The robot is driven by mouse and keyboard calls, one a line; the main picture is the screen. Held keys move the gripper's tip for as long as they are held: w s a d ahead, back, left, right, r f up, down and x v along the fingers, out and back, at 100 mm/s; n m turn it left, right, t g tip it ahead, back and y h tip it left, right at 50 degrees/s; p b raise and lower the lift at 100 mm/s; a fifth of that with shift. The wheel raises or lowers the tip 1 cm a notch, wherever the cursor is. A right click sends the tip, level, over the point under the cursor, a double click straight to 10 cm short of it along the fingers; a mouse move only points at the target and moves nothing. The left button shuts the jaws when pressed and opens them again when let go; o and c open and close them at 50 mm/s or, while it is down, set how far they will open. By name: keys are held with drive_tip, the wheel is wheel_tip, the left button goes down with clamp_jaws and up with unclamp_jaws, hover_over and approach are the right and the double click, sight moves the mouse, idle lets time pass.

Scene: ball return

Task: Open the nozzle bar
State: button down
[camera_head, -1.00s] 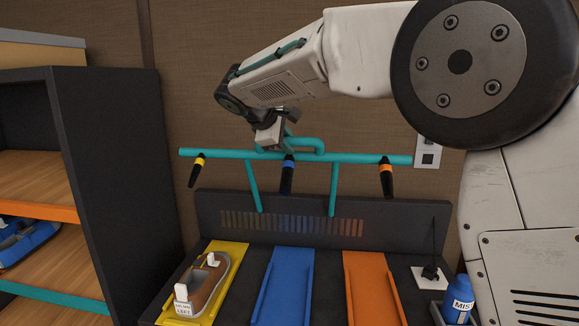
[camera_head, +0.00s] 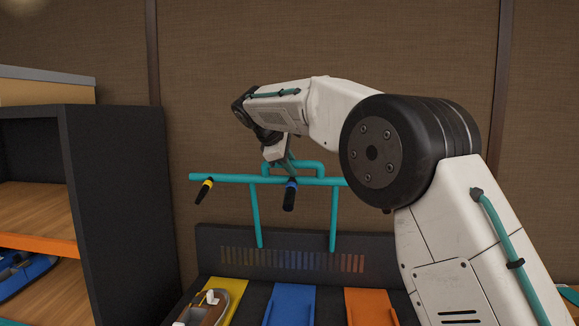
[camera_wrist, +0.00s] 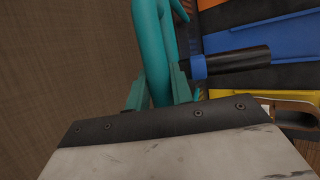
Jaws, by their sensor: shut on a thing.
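The teal nozzle bar (camera_head: 232,180) runs across in front of the brown wall on two teal arms. A yellow-banded nozzle (camera_head: 204,190) and a blue-banded nozzle (camera_head: 290,195) hang from it; its right end is hidden behind my arm. My gripper (camera_head: 285,163) is at the raised teal handle (camera_head: 312,166) above the middle of the bar. In the wrist view my gripper's teal fingers (camera_wrist: 155,93) are shut around the teal tube (camera_wrist: 153,45), and the dark blue-banded nozzle (camera_wrist: 235,60) sticks out beside it.
Below the bar a black bench with a slotted back panel (camera_head: 215,240) carries yellow (camera_head: 207,296), blue (camera_head: 291,304) and orange (camera_head: 369,306) trays. A shoe (camera_head: 214,308) lies on the yellow one. A dark shelf unit (camera_head: 120,190) stands on the left.

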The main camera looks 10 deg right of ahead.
drive_tip(key=c, duration=1.5)
unclamp_jaws()
drive_tip(key=v, duration=0.7)
drive_tip(key=shift+s+a+r, duration=0.1)
drive_tip(key=shift+a+r, duration=0.05)
drive_tip(key=shift+r, duration=0.15)
